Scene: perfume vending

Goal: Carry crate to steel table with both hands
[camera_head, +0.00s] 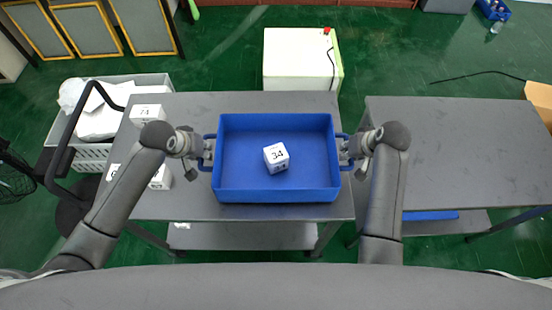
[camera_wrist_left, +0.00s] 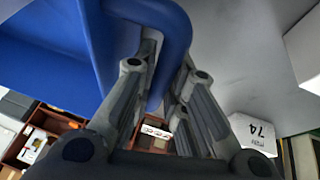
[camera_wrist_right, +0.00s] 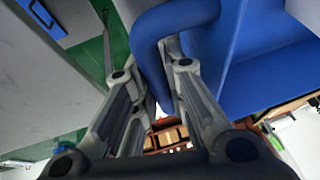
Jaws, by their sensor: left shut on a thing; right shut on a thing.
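A blue crate (camera_head: 230,190) is in the middle of the head view, over a grey table (camera_head: 290,103). I cannot tell whether it rests on the table or is just above it. My left gripper (camera_head: 207,147) is shut on the crate's left handle, a blue bar that shows in the left wrist view (camera_wrist_left: 178,35). My right gripper (camera_head: 346,150) is shut on the right handle, which shows in the right wrist view (camera_wrist_right: 150,50). A second grey table (camera_head: 460,150) stands at the right.
White boxes, one marked 74 (camera_head: 146,113), stand on the left part of the near table. A trolley with a grey basket (camera_head: 92,155) is at the left. A white cabinet (camera_head: 296,62) stands behind. The right table's top is clear; a narrow gap separates the tables.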

